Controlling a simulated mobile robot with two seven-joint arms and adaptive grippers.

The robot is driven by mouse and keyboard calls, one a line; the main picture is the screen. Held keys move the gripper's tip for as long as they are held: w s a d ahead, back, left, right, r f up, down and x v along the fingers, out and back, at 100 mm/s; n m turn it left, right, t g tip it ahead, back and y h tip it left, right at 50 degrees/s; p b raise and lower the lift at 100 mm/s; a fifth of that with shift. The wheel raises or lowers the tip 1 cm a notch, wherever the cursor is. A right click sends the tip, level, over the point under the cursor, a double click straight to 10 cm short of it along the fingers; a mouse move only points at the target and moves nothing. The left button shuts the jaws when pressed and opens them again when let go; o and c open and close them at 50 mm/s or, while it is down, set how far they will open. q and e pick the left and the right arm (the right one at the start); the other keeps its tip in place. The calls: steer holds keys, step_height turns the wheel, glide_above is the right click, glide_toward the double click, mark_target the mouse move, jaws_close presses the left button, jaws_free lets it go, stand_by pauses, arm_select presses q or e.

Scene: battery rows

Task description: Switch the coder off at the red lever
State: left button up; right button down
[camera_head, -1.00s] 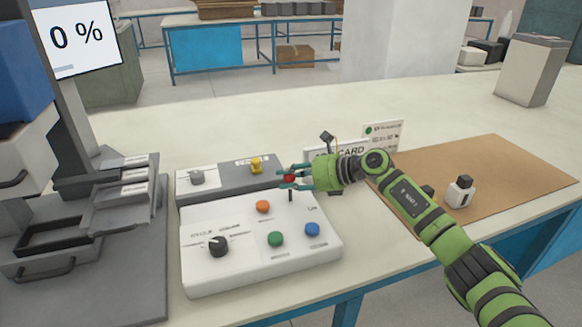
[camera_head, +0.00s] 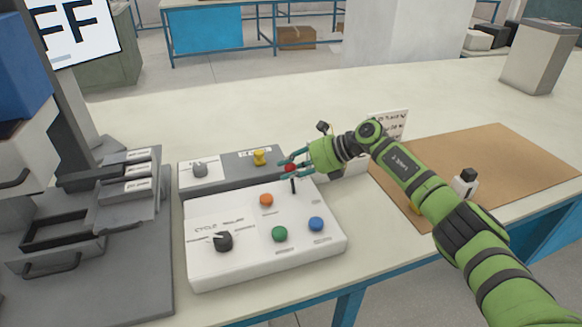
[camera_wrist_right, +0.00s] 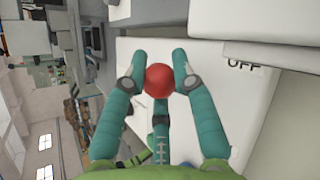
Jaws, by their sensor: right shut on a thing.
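The red lever (camera_head: 291,168) has a round red knob on a dark stem. It stands at the back right of the white control box (camera_head: 212,272). My right gripper (camera_head: 288,170) is shut on the knob; one finger shows at each side of the red ball (camera_wrist_right: 159,80) in the right wrist view. The word OFF (camera_wrist_right: 244,65) is printed on a light surface right of the knob there. The screen (camera_head: 88,27) at the upper left shows large letters ending in FF, cut by the picture edge. My left gripper is not in view.
The box also carries a black dial (camera_head: 223,241) and orange, green and blue buttons. A grey panel with a yellow knob (camera_head: 259,158) lies behind it. A brown mat (camera_head: 500,165) lies to the right; grey trays (camera_head: 70,225) stand left.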

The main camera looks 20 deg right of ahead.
steer(key=shift+s+a+f, duration=0.1)
steer(key=shift+s+f, duration=0.05)
steer(key=shift+f, duration=0.1)
steer(key=c, duration=0.9)
jaws_free()
steer(key=shift+c, duration=0.2)
steer(key=shift+r, duration=0.1)
steer(key=shift+d+r, duration=0.15)
steer(key=shift+d, duration=0.05)
steer(key=v, duration=1.1)
steer(key=shift+s+d+r, duration=0.15)
steer(key=shift+r, duration=0.05)
